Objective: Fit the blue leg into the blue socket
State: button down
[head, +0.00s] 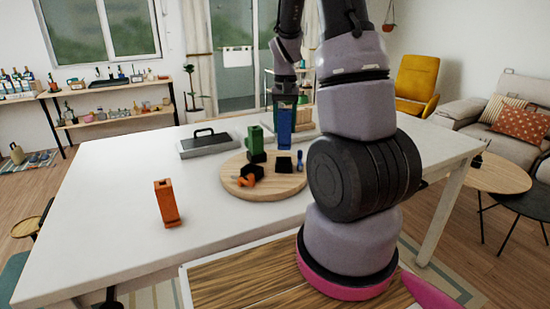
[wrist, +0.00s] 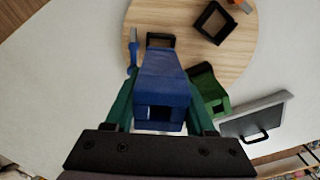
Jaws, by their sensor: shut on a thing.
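My gripper (head: 285,103) is shut on the blue leg (head: 285,128) and holds it roughly upright over the round wooden board. In the wrist view, the blue leg (wrist: 164,80) lies between the green fingers. A black socket (head: 284,165) with a blue piece (head: 300,160) beside it sits on the board, below the leg's lower end. The same socket (wrist: 161,38) shows partly in the wrist view, past the leg's far end, with the blue piece (wrist: 133,48) next to it. The leg hides part of that socket; the exact gap is unclear.
The round board (head: 278,190) also bears a green leg (head: 254,139) in a black socket and another black socket (wrist: 213,22) by an orange piece (head: 246,181). An orange leg (head: 167,203) stands on the white table (head: 110,215). A grey case (head: 208,146) lies behind.

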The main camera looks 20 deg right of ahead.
aim_at(285, 113)
notch_tip(285, 113, down, 8)
jog(key=shift+f, duration=0.1)
dwell(0.4)
jog(key=shift+c, duration=1.2)
grip_release()
jog(key=shift+f, duration=0.1)
notch_tip(285, 113, up, 12)
jog(key=shift+r, duration=0.1)
jog(key=s+a+r+t+y, duration=0.1)
jog(key=s+a+r+t, duration=0.2)
jog(key=s+a+r, duration=0.3)
jog(key=s+a+r+n+t+y, duration=0.1)
jog(key=s+a+r+t, duration=0.3)
jog(key=s+r, duration=0.9)
jog(key=a, duration=0.3)
jog(key=shift+s+a, duration=0.15)
jog(key=shift+s, duration=0.2)
jog(key=shift+r, duration=0.1)
